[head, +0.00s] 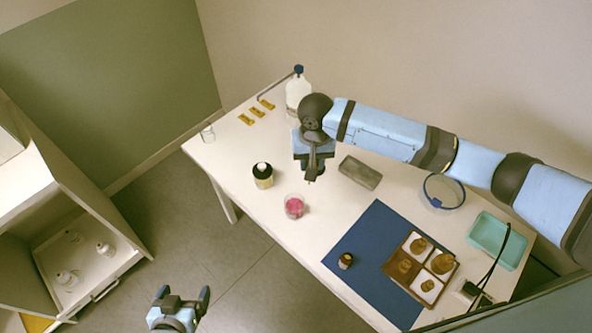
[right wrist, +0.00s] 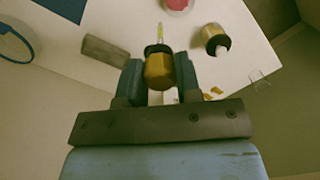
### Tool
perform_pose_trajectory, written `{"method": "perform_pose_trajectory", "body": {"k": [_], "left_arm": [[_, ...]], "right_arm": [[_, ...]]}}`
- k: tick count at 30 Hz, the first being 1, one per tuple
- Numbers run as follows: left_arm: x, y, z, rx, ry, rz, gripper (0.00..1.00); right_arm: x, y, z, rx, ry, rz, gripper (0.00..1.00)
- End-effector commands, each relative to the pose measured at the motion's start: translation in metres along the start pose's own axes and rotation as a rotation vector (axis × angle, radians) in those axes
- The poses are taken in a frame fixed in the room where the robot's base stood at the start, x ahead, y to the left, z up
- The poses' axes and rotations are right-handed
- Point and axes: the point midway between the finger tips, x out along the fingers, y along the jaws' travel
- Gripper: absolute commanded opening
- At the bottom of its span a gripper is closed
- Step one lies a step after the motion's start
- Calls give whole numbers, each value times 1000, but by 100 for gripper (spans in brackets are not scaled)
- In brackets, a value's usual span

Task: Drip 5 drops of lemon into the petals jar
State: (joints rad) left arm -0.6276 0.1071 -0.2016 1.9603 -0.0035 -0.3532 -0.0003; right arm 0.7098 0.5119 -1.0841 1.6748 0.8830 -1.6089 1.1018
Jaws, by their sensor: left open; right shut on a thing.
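The petals jar (head: 294,207) is a small clear jar with pink contents, standing on the white table; its edge shows at the top of the right wrist view (right wrist: 178,4). My right gripper (head: 312,174) is above the table, behind the jar. In the right wrist view it is shut on a dropper (right wrist: 159,70) with an amber-yellow bulb and a thin glass tip. A dark bottle with a yellow band (head: 262,178), possibly the lemon, stands left of the jar; it also shows in the right wrist view (right wrist: 214,38). My left gripper (head: 182,298) is open and empty, off the table.
A blue mat (head: 365,235) holds a small amber bottle (head: 345,261) and a wooden tray (head: 408,281) of amber bottles. A shelf unit (head: 100,225) stands left.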

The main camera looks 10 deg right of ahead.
Motion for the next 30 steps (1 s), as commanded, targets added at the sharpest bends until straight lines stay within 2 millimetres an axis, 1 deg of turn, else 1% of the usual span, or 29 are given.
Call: {"method": "perform_pose_trajectory", "body": {"k": [1,3,6,9,13,25,30], "left_arm": [[0,-1,-2,1,3,-1,92],[1,-1,-4,2,7,-1,92],[3,-2,-7,4,13,-2,92],[3,-2,-9,4,17,-2,92],[3,-2,-9,4,16,-2,92],[1,0,-2,2,4,0,92],[1,0,-1,3,2,1,92]], "right_arm": [[12,-11,-4,11,3,4,26],[28,-22,-8,27,9,9,26],[44,-32,-11,41,18,17,26],[53,-39,-14,51,27,20,26],[57,-40,-15,54,29,22,26],[57,-41,-12,54,27,20,26],[63,-40,-13,54,28,22,26]]}}
